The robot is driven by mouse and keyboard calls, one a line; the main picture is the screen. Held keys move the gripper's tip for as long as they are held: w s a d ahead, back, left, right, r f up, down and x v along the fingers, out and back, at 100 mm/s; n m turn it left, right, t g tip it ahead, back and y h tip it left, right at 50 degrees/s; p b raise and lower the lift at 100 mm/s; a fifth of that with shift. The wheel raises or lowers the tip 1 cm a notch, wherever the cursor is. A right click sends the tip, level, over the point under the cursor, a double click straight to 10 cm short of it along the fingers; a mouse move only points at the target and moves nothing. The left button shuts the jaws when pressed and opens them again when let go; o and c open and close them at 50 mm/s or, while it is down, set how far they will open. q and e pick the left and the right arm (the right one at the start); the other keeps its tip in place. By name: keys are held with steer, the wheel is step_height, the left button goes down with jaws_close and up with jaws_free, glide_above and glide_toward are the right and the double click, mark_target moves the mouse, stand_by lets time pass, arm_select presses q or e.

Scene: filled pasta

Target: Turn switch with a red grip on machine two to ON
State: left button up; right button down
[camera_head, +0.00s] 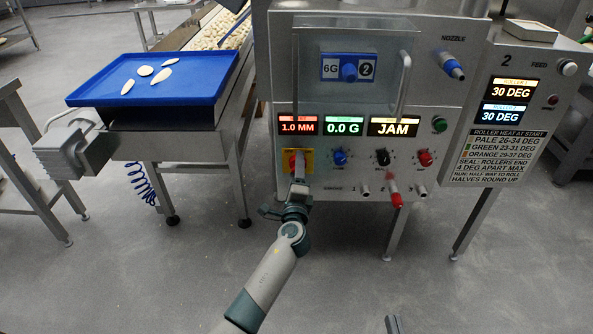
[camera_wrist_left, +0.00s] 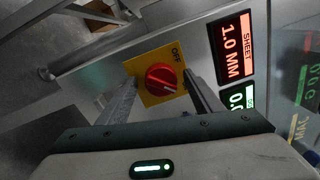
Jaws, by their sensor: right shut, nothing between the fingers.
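The switch with the red grip (camera_head: 296,160) sits on a yellow plate at the lower left of the steel machine marked 2 (camera_head: 290,95). In the left wrist view the red grip (camera_wrist_left: 161,78) is round with a pale mark, and OFF shows on its plate (camera_wrist_left: 147,62). My left gripper (camera_head: 298,177) is in front of the switch and partly hides it. In the left wrist view its fingers (camera_wrist_left: 160,86) are open, one on each side of the grip; I cannot tell whether they touch it. My right gripper (camera_head: 393,324) is shut and empty at the bottom edge, mostly out of view.
Blue (camera_head: 340,158), black (camera_head: 383,157) and red (camera_head: 425,158) knobs sit right of the switch. A red-tipped lever (camera_head: 396,199) sticks out below them. A display reads JAM (camera_head: 394,126). A blue tray (camera_head: 190,72) with pasta pieces stands left.

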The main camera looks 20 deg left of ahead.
arm_select(q)
steer(key=shift+s, duration=0.1)
steer(key=v, duration=1.7)
steer(key=shift+s+p, duration=0.15)
steer(key=shift+p, duration=0.2)
arm_select(e)
steer(key=shift+w+d+f+g, duration=0.15)
steer(key=shift+f+g, duration=0.2)
steer(key=shift+f, duration=0.25)
steer(key=shift+d+f+g, duration=0.1)
steer(key=shift+f+g, duration=0.25)
steer(key=shift+f, duration=0.2)
